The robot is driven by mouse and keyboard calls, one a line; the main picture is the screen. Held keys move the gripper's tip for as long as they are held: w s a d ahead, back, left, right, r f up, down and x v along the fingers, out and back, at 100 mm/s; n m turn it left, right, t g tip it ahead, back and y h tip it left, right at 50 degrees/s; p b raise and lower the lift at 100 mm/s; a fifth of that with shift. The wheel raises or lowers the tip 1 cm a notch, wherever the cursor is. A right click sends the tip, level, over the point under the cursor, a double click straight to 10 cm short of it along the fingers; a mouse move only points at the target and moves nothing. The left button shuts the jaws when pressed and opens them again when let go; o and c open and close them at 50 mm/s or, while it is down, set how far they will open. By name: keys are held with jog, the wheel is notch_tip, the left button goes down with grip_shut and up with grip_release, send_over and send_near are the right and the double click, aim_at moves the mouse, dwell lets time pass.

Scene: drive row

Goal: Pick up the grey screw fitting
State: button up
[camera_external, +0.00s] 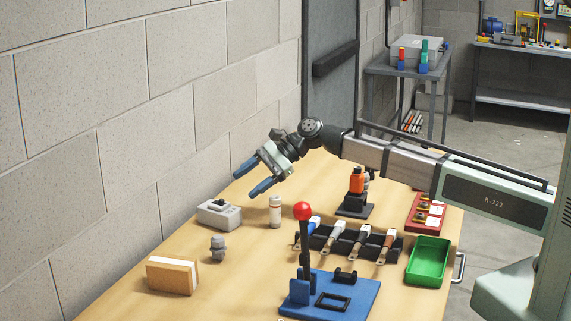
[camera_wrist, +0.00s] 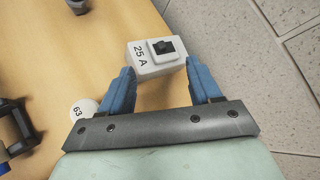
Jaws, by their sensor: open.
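The grey screw fitting (camera_external: 217,247) stands on the wooden table in the external view, in front of the white switch box and behind the wood block. In the wrist view a dark grey piece at the top edge, partly cut off, looks like the fitting (camera_wrist: 78,5). My gripper (camera_external: 250,180) is open and empty, raised above the table near the wall. In the wrist view its blue fingers (camera_wrist: 166,88) stand apart, with the switch box beyond them.
A wood block (camera_external: 172,275), a red-knobbed lever on a blue base (camera_external: 330,296), a tool rack (camera_external: 345,240) and a green tray (camera_external: 428,262) surround the area.

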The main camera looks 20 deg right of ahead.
jog(key=s+a+g, duration=0.3)
jog(key=s+a, duration=0.2)
jog(key=s, duration=0.3)
jog(key=m+g+y, duration=0.1)
jog(key=m+g, duration=0.1)
send_near(217, 239)
jog(key=shift+a+f, duration=0.75)
jog(key=shift+f, duration=0.3)
jog(key=shift+s+a+f, duration=0.2)
jog(key=shift+s+a, duration=0.1)
jog(key=shift+a, duration=0.15)
jog(key=shift+w+x, duration=0.1)
jog(key=shift+x, duration=1.55)
jog(key=shift+w+x, duration=0.15)
jog(key=shift+x, duration=1.5)
jog(key=shift+a+r, duration=0.1)
jog(key=c, duration=1.1)
